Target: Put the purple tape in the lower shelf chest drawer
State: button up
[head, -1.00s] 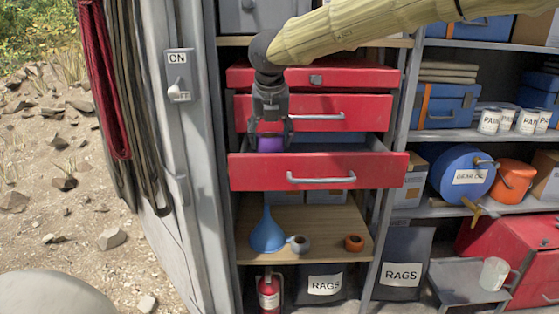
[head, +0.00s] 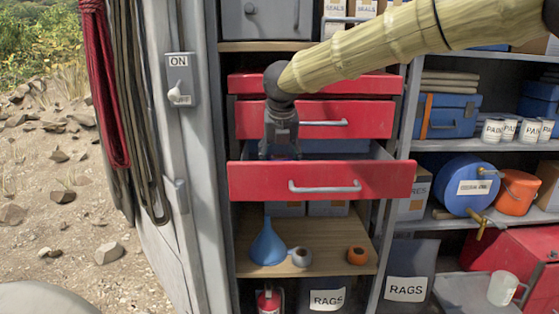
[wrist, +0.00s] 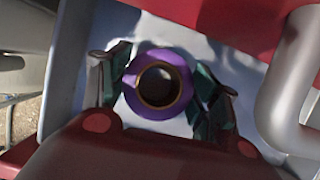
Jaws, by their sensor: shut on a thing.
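A red drawer chest (head: 318,120) stands on the shelf, with its lower drawer (head: 250,183) pulled out. My gripper (head: 280,153) reaches down into this drawer behind its front panel. In the wrist view my gripper (wrist: 160,88) is shut on the purple tape (wrist: 160,58), with one finger on each side of the roll. The tape's open brown core faces the camera. The drawer's pale floor (wrist: 190,38) shows around the roll; whether the roll touches it cannot be told. In the head view the front panel and fingers hide most of the tape.
The middle drawer front is just behind my gripper. The drawer handle (wrist: 287,80) is at the right in the wrist view. A blue funnel (head: 268,245), a grey roll (head: 302,257) and an orange roll (head: 357,256) sit on the wooden shelf (head: 325,228) below.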

jog(key=shift+w+f, duration=0.15)
jog(key=shift+w, duration=0.05)
jog(key=o, duration=1.2)
jog(key=b+v, duration=0.3)
jog(key=v, duration=0.9)
